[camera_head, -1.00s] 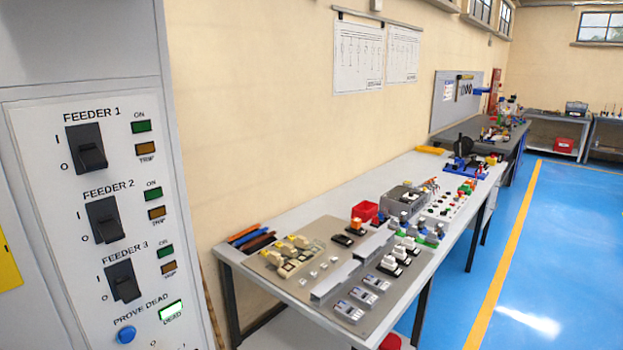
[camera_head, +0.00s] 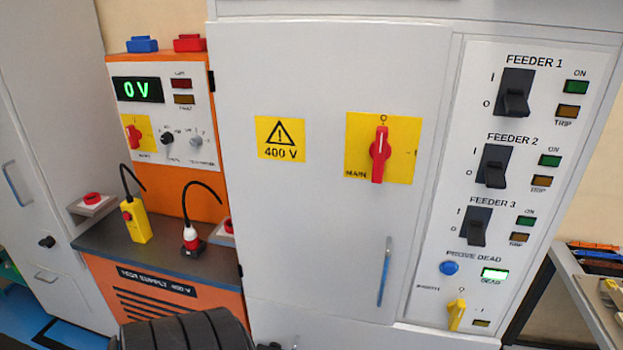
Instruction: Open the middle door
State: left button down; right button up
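The middle door (camera_head: 310,215) is a light grey cabinet door in the centre of the head view, and it looks shut. It carries a yellow 400 V warning label (camera_head: 281,139) and a red rotary main switch (camera_head: 380,153) on a yellow plate, its red handle upright at the O mark. A slim vertical door handle (camera_head: 385,272) is at the door's lower right. Neither gripper can be made out. A black ribbed part, which looks like one of my arm links, covers the bottom edge left of centre.
Right of the door is a panel (camera_head: 500,190) with several feeder switches, a blue button and a lit green DEAD lamp (camera_head: 494,274). Left stands an orange 400 V test supply (camera_head: 190,190) reading 0 V, with plugs on its dark shelf. A workbench (camera_head: 580,290) is at far right.

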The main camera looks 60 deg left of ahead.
aim_at(301, 105)
jog(key=u, duration=1.75)
